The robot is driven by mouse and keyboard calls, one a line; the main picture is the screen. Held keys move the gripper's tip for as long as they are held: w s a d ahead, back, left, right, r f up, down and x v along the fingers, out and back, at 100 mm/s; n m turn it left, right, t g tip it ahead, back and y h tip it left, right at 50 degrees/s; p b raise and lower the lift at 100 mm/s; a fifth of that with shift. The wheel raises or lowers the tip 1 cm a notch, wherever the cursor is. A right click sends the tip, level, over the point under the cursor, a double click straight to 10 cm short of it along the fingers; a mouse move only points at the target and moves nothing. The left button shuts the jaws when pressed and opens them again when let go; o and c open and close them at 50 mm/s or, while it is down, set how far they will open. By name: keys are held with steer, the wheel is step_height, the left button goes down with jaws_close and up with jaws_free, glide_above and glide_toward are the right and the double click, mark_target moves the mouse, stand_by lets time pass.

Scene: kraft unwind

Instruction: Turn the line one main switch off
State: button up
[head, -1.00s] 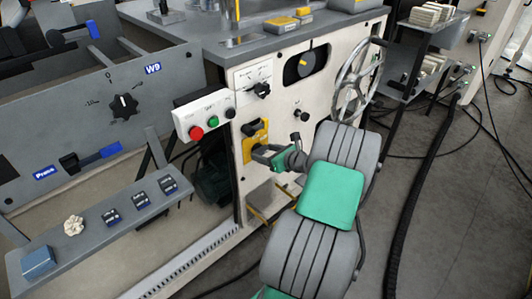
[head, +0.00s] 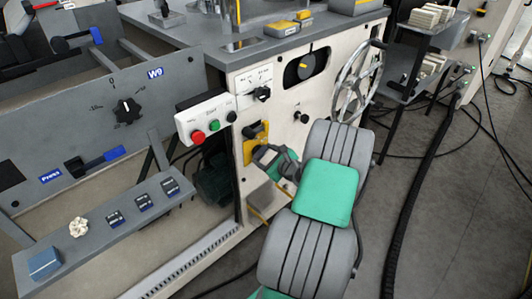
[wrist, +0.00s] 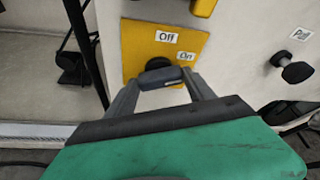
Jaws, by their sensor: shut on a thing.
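The line one main switch is a yellow plate (wrist: 138,40) on the pale machine panel, labelled "Off" above and "On" to the right. A dark round hub and a dark grey handle (wrist: 160,75) stand out from it. In the wrist view my gripper (wrist: 161,80) is shut on the handle, one grey finger on each side. In the head view the yellow plate (head: 249,146) is partly hidden by my gripper (head: 264,157). I cannot tell exactly which label the handle points to.
A black knob (wrist: 297,72) marked with a "Pull"-like label is right of the switch. A button box (head: 205,118) with red, green and black buttons juts out up left. A spoked handwheel (head: 357,82) stands right, close to my arm.

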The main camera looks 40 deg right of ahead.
steer(key=n, duration=0.1)
steer(key=n+h+b, duration=0.1)
steer(key=shift+a+f+n+t+h, duration=0.2)
steer(key=shift+f+n+t+h, duration=0.1)
steer(key=shift+n, duration=0.1)
steer(key=n+b, duration=0.1)
steer(key=n+h+b, duration=0.1)
steer(key=b, duration=0.1)
steer(key=shift+a+f+n+t+b, duration=0.1)
steer(key=shift+f+n+t+b, duration=0.2)
steer(key=shift+t, duration=0.1)
steer(key=n+b, duration=0.1)
steer(key=b, duration=0.2)
steer(key=n+t+h+b, duration=0.1)
steer(key=n+b, duration=0.1)
steer(key=shift+f+h+b, duration=0.25)
steer(key=shift+h+b, duration=0.05)
steer(key=shift+b, duration=0.1)
steer(key=shift+r+n+t+b, duration=0.15)
steer(key=shift+n+t+b, duration=0.25)
steer(key=shift+n+b, duration=0.65)
steer(key=shift+a+r, duration=0.1)
steer(key=o, duration=1.4)
steer(key=shift+s, duration=0.1)
